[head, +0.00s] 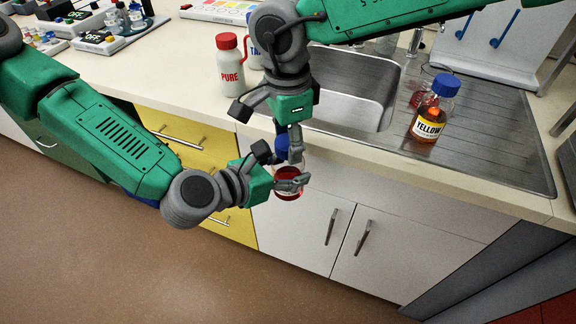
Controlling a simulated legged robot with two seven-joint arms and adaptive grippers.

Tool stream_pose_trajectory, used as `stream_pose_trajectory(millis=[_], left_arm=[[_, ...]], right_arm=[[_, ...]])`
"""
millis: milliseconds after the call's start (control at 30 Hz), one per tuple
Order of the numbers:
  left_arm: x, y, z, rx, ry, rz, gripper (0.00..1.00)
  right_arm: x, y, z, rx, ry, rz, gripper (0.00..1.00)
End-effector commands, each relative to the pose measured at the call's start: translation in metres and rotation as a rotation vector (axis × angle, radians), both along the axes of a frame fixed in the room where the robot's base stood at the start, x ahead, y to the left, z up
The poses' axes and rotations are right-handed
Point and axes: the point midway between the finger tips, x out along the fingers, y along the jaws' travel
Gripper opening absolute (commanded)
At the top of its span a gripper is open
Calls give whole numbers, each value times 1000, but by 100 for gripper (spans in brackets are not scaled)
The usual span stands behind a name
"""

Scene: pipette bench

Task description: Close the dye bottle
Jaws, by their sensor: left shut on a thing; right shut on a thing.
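The dye bottle (288,191), clear with red liquid inside, is held in the air in front of the counter's edge. My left gripper (291,181) reaches in from the left and is shut around the bottle's body. A blue cap (281,146) is directly above the bottle's mouth, upright. My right gripper (289,150) points down from above and is shut on the cap. The fingers hide part of the cap and the bottle's neck, so I cannot tell whether the cap is seated or just above the mouth.
A bottle labelled YELLOW with a blue cap (429,110) stands on the sink's drainboard (480,140), by a glass vessel. A white PURE bottle (230,66) stands left of the sink basin (350,85). Small devices (105,38) are at the back left. Cabinet fronts (400,225) lie below.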

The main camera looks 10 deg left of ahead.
Motion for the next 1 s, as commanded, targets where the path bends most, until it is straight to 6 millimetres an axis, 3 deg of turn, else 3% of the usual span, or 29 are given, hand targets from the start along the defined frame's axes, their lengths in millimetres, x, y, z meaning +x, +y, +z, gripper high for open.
stream_pose_trajectory(millis=[167, 600, 767, 800, 833, 1000], left_arm=[[-1, -1, 1, -1, -1, -3, 0], [-1, -1, 1, -1, -1, -5, 0], [-1, -2, 1, -1, -1, -6, 0], [-1, -2, 1, -1, -1, -6, 0], [-1, -2, 1, -1, -1, -6, 0], [-1, -1, 1, -1, -2, -4, 0]], right_arm=[[1, 0, 0, 1, -3, -112, 5], [-1, 2, 0, 0, -14, -986, 5], [-1, 2, 0, 0, -13, -997, 5], [-1, 3, 0, 1, -13, -996, 50], [-1, 3, 0, 1, -13, -996, 60], [-1, 2, 0, -1, -14, -995, 60]])
